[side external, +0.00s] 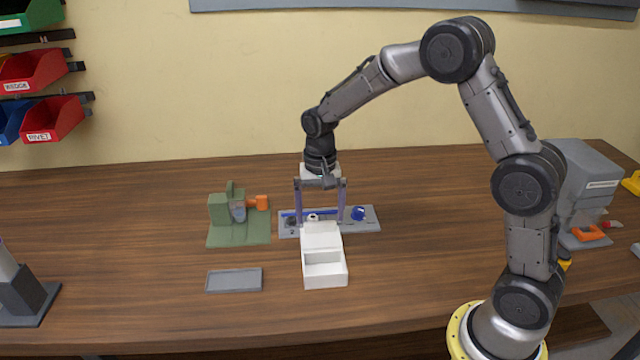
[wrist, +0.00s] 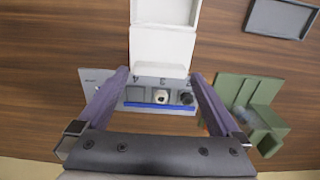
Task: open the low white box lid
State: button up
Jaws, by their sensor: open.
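The low white box (side external: 325,278) stands on the table near the middle. An open recess shows in its near half. Its white lid panel (side external: 320,236) extends from the box's far side toward the grey socket tray; it also shows in the wrist view (wrist: 162,50). The box's recess is at the top of the wrist view (wrist: 165,12), partly cut off. My gripper (side external: 320,207) points down, open and empty. In the wrist view its fingertips (wrist: 158,72) are on either side of the panel's far edge. I cannot tell whether they touch it.
The grey socket tray (side external: 368,226) lies under my gripper, with a blue bar (wrist: 160,107) and sockets. A green fixture (side external: 222,232) with an orange part stands to the left. An empty grey tray (side external: 234,280) lies front left.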

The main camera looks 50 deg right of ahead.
notch_tip(320, 180, up, 12)
dwell(0.4)
notch_tip(320, 180, up, 6)
jog(key=t, duration=0.2)
send_over(320, 223)
jog(key=s, duration=0.3)
jog(key=s+a+r+n+t, duration=0.1)
jog(key=s+r, duration=0.1)
jog(key=s, duration=0.3)
jog(key=s+a+r+n, duration=0.1)
jog(key=s+r, duration=0.2)
jog(key=s, duration=0.1)
jog(key=s+f+n+t, duration=0.1)
jog(key=s+f+n, duration=0.2)
jog(key=s, duration=0.4)
jog(key=s+f+n+t, duration=0.1)
jog(key=s+f+n, duration=0.3)
jog(key=s, duration=0.3)
jog(key=shift+a+f+t, duration=0.25)
jog(key=shift+a+t, duration=0.05)
jog(key=shift+a, duration=0.15)
